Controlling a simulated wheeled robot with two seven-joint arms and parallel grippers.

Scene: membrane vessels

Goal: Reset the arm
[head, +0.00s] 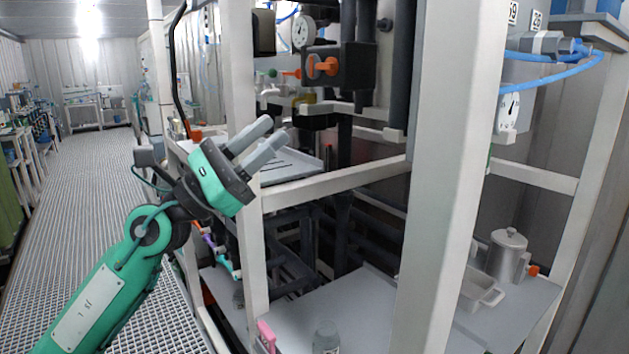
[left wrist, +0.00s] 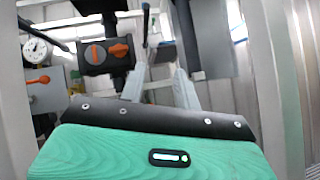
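My left arm comes in from the left with its green and dark grey gripper (head: 275,131) raised in front of the white frame. Its two grey fingers point up and to the right, apart, with nothing between them. The left wrist view also shows the open, empty fingers (left wrist: 160,74). The fingers point towards the equipment inside the frame; I cannot tell whether they touch anything. My right gripper is in neither view.
A white frame post (head: 445,150) stands at centre right. Orange-handled valves (head: 322,66) and a gauge (head: 303,31) are behind the gripper. A metal jug (head: 508,256), white tray (head: 481,289) and glass jar (head: 326,338) stand low. The grated walkway (head: 85,190) at left is clear.

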